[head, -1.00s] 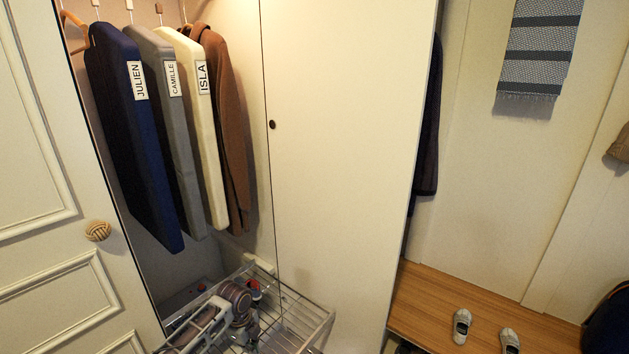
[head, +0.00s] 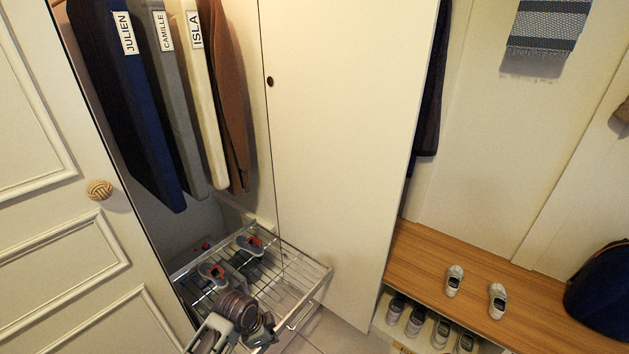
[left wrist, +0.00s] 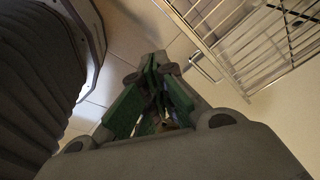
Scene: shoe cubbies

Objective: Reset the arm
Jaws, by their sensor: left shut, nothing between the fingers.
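My left arm comes in at the bottom of the head view, in front of the pulled-out wire rack. My left gripper shows in the left wrist view (left wrist: 153,95), with its green-padded fingers together and nothing between them. It is over the tiled floor, apart from the rack, whose wire edge and handle lie to the upper right there. My right gripper is in neither view.
The wire rack (head: 312,284) holds grey-and-red shoes (head: 249,245). Labelled garment bags (head: 150,115) hang above it. A door with a knotted knob (head: 99,190) stands left. A wooden bench (head: 425,266) at right carries white shoes (head: 455,281), with several shoes in cubbies below.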

